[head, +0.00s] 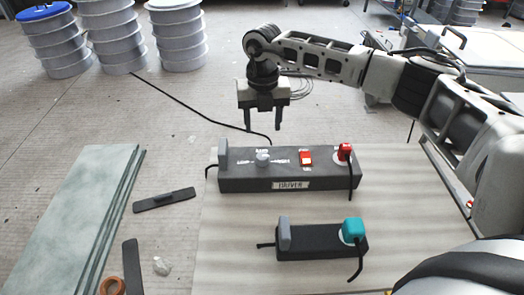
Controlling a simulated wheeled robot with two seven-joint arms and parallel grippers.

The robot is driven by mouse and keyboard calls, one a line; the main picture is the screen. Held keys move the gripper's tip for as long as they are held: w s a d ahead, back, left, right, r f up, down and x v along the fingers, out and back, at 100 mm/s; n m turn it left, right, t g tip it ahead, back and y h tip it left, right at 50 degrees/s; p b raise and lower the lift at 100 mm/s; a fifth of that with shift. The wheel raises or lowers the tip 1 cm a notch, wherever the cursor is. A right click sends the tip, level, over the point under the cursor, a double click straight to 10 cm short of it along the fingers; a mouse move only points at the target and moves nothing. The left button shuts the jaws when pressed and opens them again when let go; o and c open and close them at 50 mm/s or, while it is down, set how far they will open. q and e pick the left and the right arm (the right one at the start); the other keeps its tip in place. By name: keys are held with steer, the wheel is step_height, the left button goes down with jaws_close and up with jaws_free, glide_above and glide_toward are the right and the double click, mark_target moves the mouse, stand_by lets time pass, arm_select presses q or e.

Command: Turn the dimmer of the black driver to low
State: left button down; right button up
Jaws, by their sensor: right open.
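The black driver (240,182) is a long dark box on the pale board, with a "DRIVER" label on its front. Its dimmer (263,157) is a light grey knob on the top, left of the middle, with small white markings to each side that are too small to read surely. A red switch (306,158) and a red plug (345,152) sit to the knob's right. My right gripper (263,128) points down, open and empty, above and just behind the knob, apart from it. My left gripper is not in view.
A smaller black box (318,243) with a teal plug (352,230) lies in front of the driver on the board (225,240). Glass sheets (75,215), dark strips (164,200) and a brown ring (112,286) lie left. Ribbed white drums (181,35) stand behind.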

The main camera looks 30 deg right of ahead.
mark_target(262, 156)
step_height(262, 156, down, 11)
stand_by(0.3)
steer(key=c, duration=1)
